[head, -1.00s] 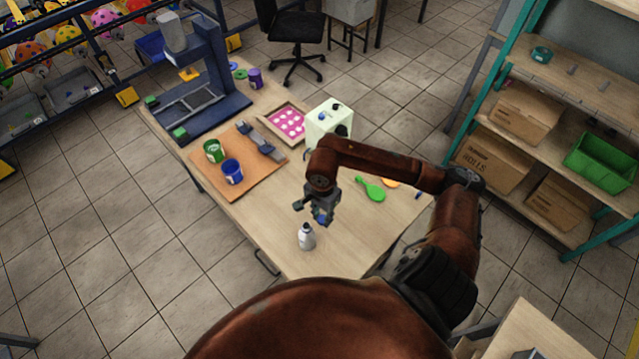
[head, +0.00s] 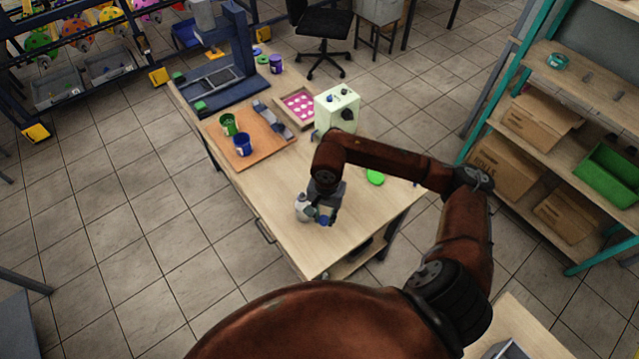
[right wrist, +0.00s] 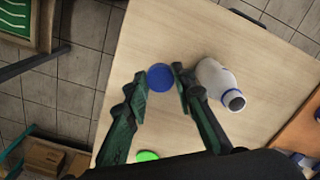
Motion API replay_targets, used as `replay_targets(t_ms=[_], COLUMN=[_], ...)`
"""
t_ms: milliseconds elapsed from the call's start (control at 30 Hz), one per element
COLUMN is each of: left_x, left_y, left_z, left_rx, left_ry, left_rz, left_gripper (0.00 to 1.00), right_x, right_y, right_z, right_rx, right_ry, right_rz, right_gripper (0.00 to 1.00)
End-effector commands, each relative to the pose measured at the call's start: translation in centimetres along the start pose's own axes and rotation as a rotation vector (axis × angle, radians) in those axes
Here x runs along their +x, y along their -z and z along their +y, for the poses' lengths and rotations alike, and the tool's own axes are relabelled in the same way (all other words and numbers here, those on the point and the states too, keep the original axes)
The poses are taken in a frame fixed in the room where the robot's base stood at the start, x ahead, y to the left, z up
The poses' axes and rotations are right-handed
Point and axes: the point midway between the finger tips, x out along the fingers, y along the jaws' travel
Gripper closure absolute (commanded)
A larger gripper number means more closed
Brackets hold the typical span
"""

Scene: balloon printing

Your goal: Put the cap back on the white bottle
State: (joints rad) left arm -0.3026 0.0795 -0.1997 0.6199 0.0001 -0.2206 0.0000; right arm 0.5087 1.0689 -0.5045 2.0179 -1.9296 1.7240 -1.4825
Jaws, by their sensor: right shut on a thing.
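The white bottle (head: 302,206) stands uncapped on the wooden table, close to my right gripper, which partly covers it in the head view. My right gripper (right wrist: 158,78) is shut on the round blue cap, whose flat face (right wrist: 160,77) shows between the fingertips. The cap (head: 325,220) also shows at the gripper's tip in the head view. The cap is beside the bottle, not over its neck. My left gripper is not in view.
A brown board (head: 262,150) holds a green cup (head: 228,123) and a blue cup (head: 242,144). A pale green box (head: 338,108) stands further back. The table's near end (head: 310,258) is clear.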

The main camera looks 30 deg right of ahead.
Motion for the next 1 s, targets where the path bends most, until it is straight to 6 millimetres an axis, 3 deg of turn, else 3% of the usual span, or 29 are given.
replay_targets(t_ms=[200,533,933,1000], left_x=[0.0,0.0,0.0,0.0], left_y=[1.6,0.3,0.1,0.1], left_z=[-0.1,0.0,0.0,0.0], left_rx=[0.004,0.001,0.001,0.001], left_ry=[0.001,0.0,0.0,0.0], left_rz=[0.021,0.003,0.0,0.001], left_gripper=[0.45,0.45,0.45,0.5], right_x=[-2.5,-6.7,-7.3,-7.3], right_y=[-1.4,-3.7,-4.1,-4.1], right_z=[-2.4,-5.4,-5.7,-5.7], right_rx=[-0.279,-0.776,-0.864,-0.864], right_ry=[0.002,-0.02,-0.029,-0.029], right_rz=[0.002,0.011,0.01,0.01], right_gripper=[0.83,0.83,0.83,0.83])
